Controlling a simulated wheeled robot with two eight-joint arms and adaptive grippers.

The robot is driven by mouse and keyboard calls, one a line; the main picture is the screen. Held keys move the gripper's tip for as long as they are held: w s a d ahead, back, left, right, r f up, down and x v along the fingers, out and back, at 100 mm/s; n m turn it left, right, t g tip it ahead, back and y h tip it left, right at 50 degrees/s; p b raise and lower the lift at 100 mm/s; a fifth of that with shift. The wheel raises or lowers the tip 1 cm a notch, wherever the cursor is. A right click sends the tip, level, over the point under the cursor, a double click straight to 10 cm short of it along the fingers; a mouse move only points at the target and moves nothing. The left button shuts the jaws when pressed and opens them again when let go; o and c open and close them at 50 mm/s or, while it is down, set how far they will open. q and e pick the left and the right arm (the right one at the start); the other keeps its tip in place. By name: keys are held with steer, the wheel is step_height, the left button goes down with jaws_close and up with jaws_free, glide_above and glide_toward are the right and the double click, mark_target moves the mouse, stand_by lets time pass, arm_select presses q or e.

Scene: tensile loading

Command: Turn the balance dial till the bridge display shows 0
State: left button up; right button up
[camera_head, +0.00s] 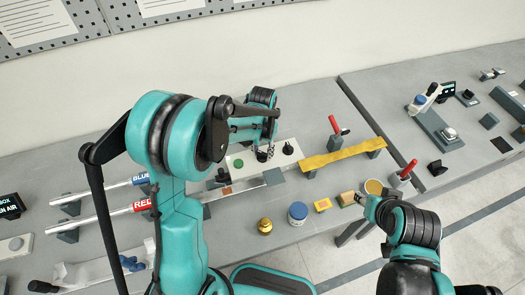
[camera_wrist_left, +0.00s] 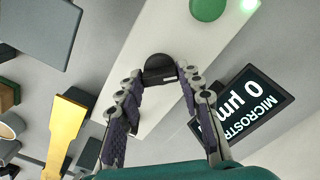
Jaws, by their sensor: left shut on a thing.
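The balance dial (camera_wrist_left: 160,68) is a black round knob on a pale panel (camera_wrist_left: 190,45), seen in the left wrist view. My left gripper (camera_wrist_left: 163,82) has its two fingers on either side of the dial and is shut on it. In the head view, my left gripper (camera_head: 265,154) is over the panel (camera_head: 236,178), and its fingers partly cover what they hold. The bridge display (camera_wrist_left: 246,103), a dark screen in the left wrist view, reads 0; a finger hides part of its lower text.
A green button (camera_head: 238,163) is on the panel. A yellow bar (camera_head: 345,153) and a red-handled tool (camera_head: 334,125) are to its right. A brass weight (camera_head: 265,226) and a blue-lidded jar (camera_head: 298,213) stand near the front edge. Rods labelled blue and red lie left.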

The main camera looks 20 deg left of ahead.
mark_target(263, 153)
arm_select(q)
steer(key=o, duration=1.2)
steer(key=shift+c, duration=0.2)
step_height(263, 153, up, 12)
